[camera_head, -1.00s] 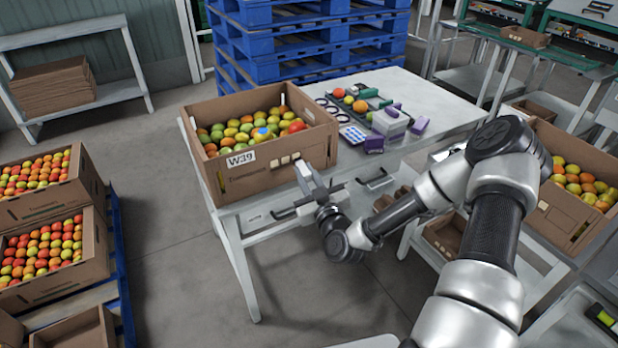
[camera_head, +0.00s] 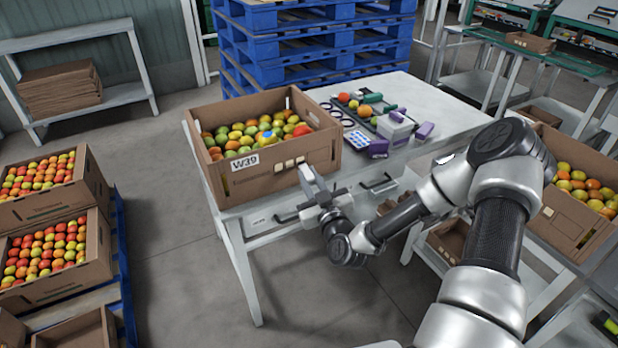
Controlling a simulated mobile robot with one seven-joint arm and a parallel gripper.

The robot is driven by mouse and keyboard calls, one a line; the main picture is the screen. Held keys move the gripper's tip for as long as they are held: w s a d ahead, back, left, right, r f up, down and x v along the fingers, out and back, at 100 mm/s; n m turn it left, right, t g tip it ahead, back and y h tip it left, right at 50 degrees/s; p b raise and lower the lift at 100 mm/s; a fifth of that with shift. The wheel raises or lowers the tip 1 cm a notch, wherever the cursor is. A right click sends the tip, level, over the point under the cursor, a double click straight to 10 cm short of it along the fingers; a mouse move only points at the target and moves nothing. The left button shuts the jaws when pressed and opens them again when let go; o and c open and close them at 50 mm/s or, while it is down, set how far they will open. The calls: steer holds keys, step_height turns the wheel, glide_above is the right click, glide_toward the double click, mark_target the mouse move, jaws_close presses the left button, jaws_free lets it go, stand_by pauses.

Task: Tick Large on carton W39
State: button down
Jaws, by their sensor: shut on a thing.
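Carton W39 (camera_head: 252,188) stands on the white table, full of green, yellow and orange tomatoes. Its white W39 label (camera_head: 245,161) is on the front face. A row of small pale squares (camera_head: 290,163) sits right of the label; any marks on them are too small to read. My gripper (camera_head: 318,194) is low in front of the carton's right front corner. It is shut on a slim grey, pale-tipped thing (camera_head: 308,175), possibly a marker. This thing points up toward the carton front near the squares. I cannot tell whether it touches the carton.
The white table (camera_head: 455,107) also holds a tray of sample tomatoes, a blue-dotted card (camera_head: 357,141) and purple-and-white items (camera_head: 395,128) right of the carton. Blue pallets (camera_head: 310,45) stand behind. Tomato cartons (camera_head: 55,255) are stacked at left.

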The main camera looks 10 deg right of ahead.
steer(key=shift+w+a, duration=0.1)
steer(key=shift+w, duration=0.25)
stand_by(0.6)
steer(key=shift+w+d+r, duration=0.15)
steer(key=shift+d+r, duration=0.25)
steer(key=shift+r, duration=0.05)
stand_by(0.4)
steer(key=s, duration=0.2)
steer(key=s+d, duration=0.1)
steer(key=s, duration=0.2)
steer(key=shift+s+d, duration=0.35)
steer(key=shift+d, duration=0.05)
steer(key=shift+d, duration=0.1)
stand_by(0.5)
